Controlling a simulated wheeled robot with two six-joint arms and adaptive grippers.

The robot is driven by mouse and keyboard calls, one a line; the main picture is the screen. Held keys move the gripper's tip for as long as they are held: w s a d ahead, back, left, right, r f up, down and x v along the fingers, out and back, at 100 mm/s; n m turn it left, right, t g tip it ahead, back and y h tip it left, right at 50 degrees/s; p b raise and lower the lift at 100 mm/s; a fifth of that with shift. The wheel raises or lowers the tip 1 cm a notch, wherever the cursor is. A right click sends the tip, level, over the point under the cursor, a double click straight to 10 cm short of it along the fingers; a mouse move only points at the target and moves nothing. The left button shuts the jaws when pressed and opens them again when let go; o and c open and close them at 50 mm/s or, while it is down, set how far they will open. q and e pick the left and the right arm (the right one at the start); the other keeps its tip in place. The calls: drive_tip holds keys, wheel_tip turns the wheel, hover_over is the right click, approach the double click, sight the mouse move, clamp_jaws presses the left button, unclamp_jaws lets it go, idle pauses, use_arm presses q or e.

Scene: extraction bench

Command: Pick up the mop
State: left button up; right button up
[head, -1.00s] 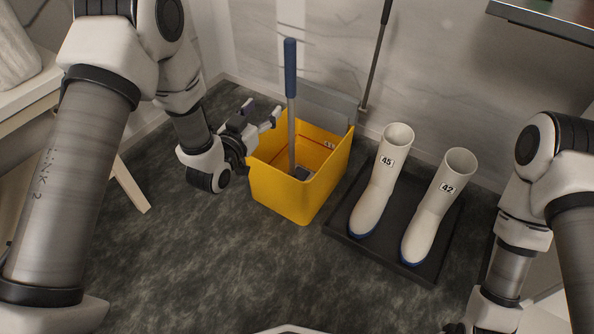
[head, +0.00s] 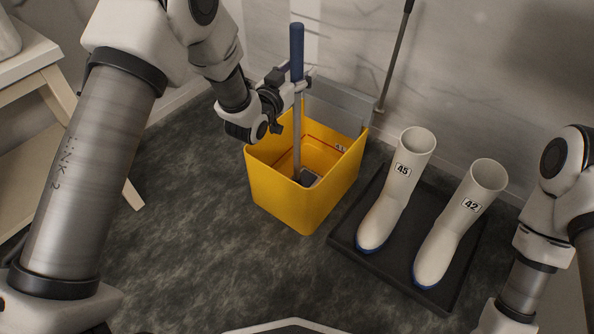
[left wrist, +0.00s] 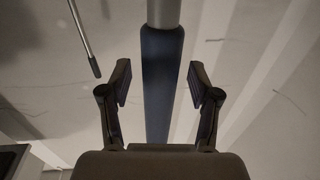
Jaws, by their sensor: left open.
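The mop (head: 297,125) stands nearly upright in the yellow bucket (head: 299,204), its blue grip (head: 296,50) at the top and its grey head (head: 307,177) inside the bucket. My left gripper (head: 304,80) is at the mop's shaft, just below the blue grip, above the bucket's rim. In the left wrist view, the open left gripper (left wrist: 160,84) has one finger on each side of the mop handle (left wrist: 160,75), with gaps on both sides. My right arm shows at the right edge of the head view, but its gripper is out of view.
White boots marked 45 (head: 397,195) and 42 (head: 458,225) stand on a black tray (head: 343,233) right of the bucket. A thin dark pole (head: 397,55) leans at the wall behind. A pale wooden stool or table (head: 62,88) stands left. Floor in front is clear.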

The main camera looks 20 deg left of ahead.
use_arm(q)
clamp_jaws()
drive_tip(key=shift+r, duration=0.1)
